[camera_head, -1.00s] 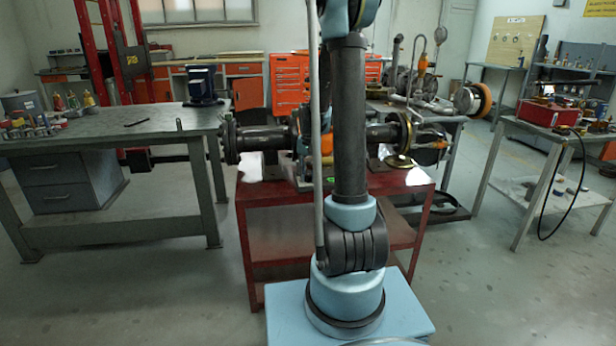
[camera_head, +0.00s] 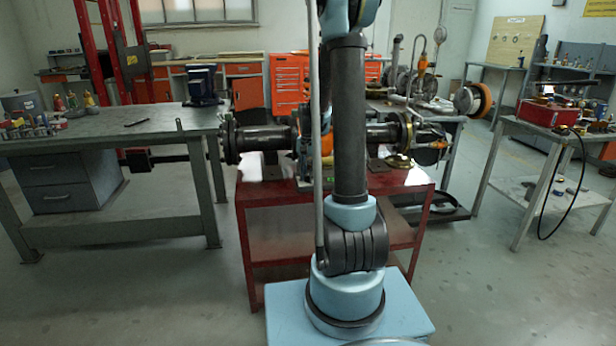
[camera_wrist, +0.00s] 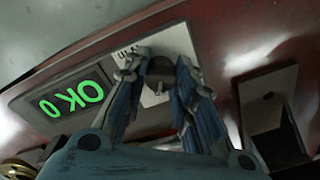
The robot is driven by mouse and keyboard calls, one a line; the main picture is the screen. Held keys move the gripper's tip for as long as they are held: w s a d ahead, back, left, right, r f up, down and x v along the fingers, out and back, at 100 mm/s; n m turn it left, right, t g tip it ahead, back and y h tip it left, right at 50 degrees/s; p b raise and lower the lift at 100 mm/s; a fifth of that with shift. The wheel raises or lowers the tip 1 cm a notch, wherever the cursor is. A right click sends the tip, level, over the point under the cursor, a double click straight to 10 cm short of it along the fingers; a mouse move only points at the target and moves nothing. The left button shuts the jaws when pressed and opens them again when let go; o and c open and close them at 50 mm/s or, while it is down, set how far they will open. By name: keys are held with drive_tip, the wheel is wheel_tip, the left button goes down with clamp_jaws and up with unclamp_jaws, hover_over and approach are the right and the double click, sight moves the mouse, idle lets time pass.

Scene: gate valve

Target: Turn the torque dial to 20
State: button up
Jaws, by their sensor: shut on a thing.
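In the wrist view, the torque dial (camera_wrist: 160,68) is a small dark knob on a pale plate (camera_wrist: 172,40) with partly hidden lettering. My gripper (camera_wrist: 163,72) has its two fingers on either side of the knob, shut on it. The fingers cover much of the dial, so its setting cannot be read. A display (camera_wrist: 70,105) to the left shows green characters "OK" and "0", appearing upside down. In the head view, my arm hides the dial and gripper; the red bench (camera_head: 285,200) with the valve pipework (camera_head: 262,138) stands behind it.
In the wrist view, a dark block with a pale plate (camera_wrist: 268,105) stands right of the gripper, close by. In the head view, a grey workbench (camera_head: 100,128) is at left and a side table (camera_head: 560,130) with a red box at right.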

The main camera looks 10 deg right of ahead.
drive_tip(key=o, duration=1.1)
wheel_tip(320, 180, up, 12)
drive_tip(key=shift+d+f, duration=0.1)
drive_tip(key=shift+s, duration=0.1)
drive_tip(key=s+r+n+t, duration=0.1)
drive_tip(key=s+n, duration=0.3)
drive_tip(key=s, duration=1.5)
drive_tip(key=s+f+n, duration=0.1)
drive_tip(key=s+f, duration=0.2)
drive_tip(key=s, duration=0.2)
drive_tip(key=s+f+n, duration=0.1)
drive_tip(key=s+f, duration=0.2)
drive_tip(key=s, duration=0.2)
drive_tip(key=s+f+n+t, duration=0.1)
drive_tip(key=s+f, duration=0.2)
drive_tip(key=s, duration=0.2)
drive_tip(key=shift+s, duration=0.25)
